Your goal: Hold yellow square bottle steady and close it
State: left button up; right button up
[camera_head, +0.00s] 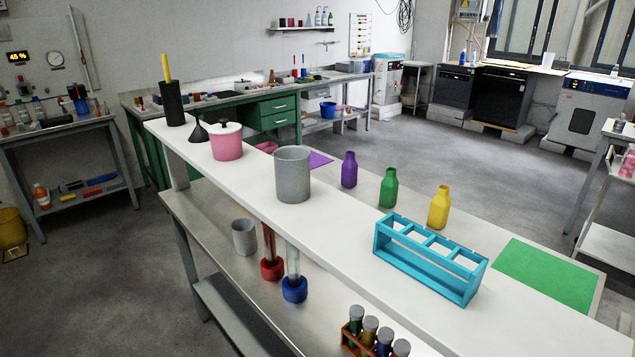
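The yellow square bottle (438,208) stands upright in the head view, right of centre, on the far side of the white shelf. Its shoulders narrow to a short neck. I cannot tell at this size whether a cap sits on it, and no loose yellow cap can be made out. A green bottle (389,189) and a purple bottle (349,171) of similar shape stand to its left, apart from it. Neither of my grippers is in view, and nothing touches the yellow bottle.
A cyan rack (462,286) stands on the white shelf (345,229), in front of the yellow bottle. A grey beaker (292,176) and a pink pot (227,146) stand farther left. A green mat (546,274) lies bare to the right of the rack.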

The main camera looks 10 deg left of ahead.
aim_at(439, 205)
jog(key=i+j+z, duration=0.1)
jog(key=i+j, duration=0.25)
jog(key=i+j+z, duration=0.1)
jog(key=i+j, duration=0.25)
jog(key=i+j+z, duration=0.1)
jog(key=i+j, duration=0.2)
jog(key=j, duration=0.25)
jog(key=i+j+z, duration=0.1)
jog(key=i+j, duration=0.2)
jog(key=j, duration=0.2)
